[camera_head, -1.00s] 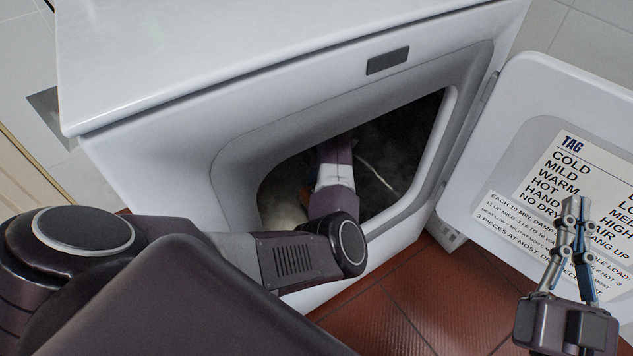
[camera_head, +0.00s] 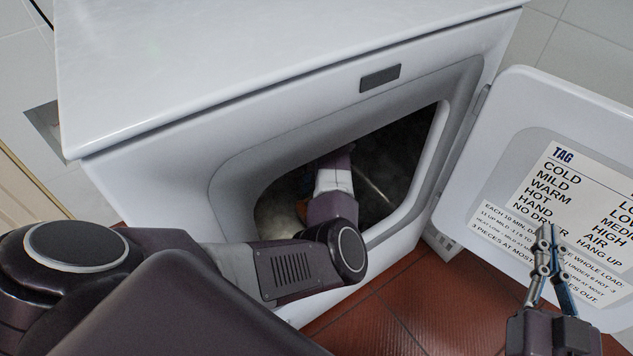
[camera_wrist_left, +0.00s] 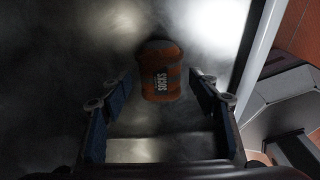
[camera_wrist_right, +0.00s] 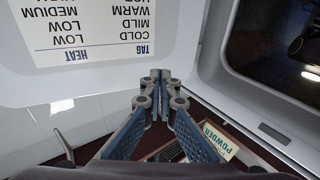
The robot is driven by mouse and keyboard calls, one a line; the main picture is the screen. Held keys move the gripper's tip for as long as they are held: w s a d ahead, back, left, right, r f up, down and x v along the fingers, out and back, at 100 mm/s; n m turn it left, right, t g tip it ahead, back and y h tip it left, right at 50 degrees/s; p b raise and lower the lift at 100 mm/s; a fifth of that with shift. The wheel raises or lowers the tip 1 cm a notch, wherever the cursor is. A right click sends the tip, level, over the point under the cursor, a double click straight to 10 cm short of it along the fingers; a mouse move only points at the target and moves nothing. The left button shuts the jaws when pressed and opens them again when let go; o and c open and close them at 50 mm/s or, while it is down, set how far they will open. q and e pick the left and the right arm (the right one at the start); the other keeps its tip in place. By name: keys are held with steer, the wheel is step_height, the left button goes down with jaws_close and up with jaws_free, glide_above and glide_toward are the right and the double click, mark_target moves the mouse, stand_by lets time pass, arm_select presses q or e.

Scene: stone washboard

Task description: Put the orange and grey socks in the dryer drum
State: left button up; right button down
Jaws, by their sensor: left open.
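The orange and grey socks (camera_wrist_left: 161,72) are a small rolled bundle with a "SOCKS" label. In the left wrist view they sit inside the dark metal dryer drum (camera_wrist_left: 60,60). My left gripper (camera_wrist_left: 161,84) is open, its fingers apart on either side of the bundle; I see gaps beside it. In the head view my left arm reaches through the dryer opening, and its fingers are mostly hidden in the drum (camera_head: 385,165). My right gripper (camera_head: 545,232) is outside, in front of the open door, with its fingertips together and nothing between them.
The white dryer (camera_head: 200,110) has its door (camera_head: 540,100) swung open to the right, with a printed label (camera_head: 565,190). The drum opening's rim (camera_head: 225,180) is close around my left arm. A powder box (camera_wrist_right: 215,142) shows low in the right wrist view. Red tiles (camera_head: 385,310) lie below.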

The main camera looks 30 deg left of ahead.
arm_select(q)
steer(key=r, duration=0.1)
steer(key=r+p, duration=0.1)
steer(key=r, duration=0.2)
steer(key=shift+w+d+r, duration=0.15)
steer(key=shift+w+r, duration=0.05)
steer(key=shift+w, duration=0.15)
steer(key=shift+r, duration=0.25)
arm_select(e)
step_height(320, 180, down, 9)
steer(key=s+d+g+h, duration=0.1)
steer(key=g, duration=0.3)
steer(key=shift+s+d+g+h, duration=0.25)
steer(key=shift+d+g+h, duration=0.05)
arm_select(q)
steer(key=shift+d+f, duration=0.1)
arm_select(e)
steer(key=shift+d, duration=0.1)
